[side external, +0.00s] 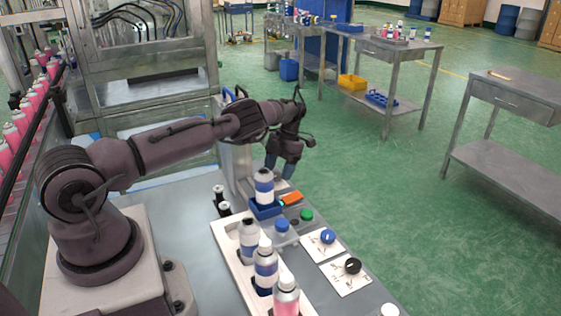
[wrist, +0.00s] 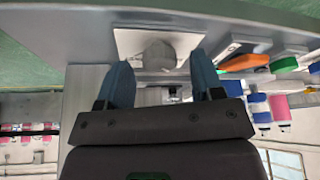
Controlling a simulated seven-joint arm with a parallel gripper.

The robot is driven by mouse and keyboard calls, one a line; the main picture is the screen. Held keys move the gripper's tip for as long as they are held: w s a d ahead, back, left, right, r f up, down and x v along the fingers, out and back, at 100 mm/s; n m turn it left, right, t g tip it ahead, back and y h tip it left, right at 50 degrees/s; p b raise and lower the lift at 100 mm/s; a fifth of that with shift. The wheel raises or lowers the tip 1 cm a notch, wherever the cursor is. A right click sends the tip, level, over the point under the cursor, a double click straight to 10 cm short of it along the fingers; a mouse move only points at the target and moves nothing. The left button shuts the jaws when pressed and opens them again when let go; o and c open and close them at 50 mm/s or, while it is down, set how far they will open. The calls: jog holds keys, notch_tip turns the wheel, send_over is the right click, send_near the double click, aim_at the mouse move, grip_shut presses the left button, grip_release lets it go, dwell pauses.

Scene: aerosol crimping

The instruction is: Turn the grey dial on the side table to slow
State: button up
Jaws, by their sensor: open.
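The grey dial (wrist: 160,54) is a rounded knob on a pale square plate (wrist: 126,41) in the wrist view. I cannot make out its pointer or any lettering on the plate. In the side external view I cannot make the grey dial out. My gripper (wrist: 160,64) is open, with one blue finger to each side of the dial in the picture. Nothing is held. I cannot tell whether the fingers touch the dial or how deep they reach. In the side external view my gripper (side external: 280,168) points down at the far end of the table, behind a can.
A white-and-blue can (side external: 264,186) stands in a blue holder (side external: 264,210) near my gripper. Several cans stand in a pale rack (side external: 226,247). An orange part (side external: 290,199), a green button (side external: 306,215), a blue dial (side external: 328,237) and a black dial (side external: 352,266) are nearby.

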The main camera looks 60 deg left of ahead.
jog(key=v, duration=0.5)
jog(key=shift+w+a+r, duration=0.1)
jog(key=shift+r, duration=0.25)
jog(key=shift+w+r, duration=0.15)
jog(key=shift+r, duration=0.45)
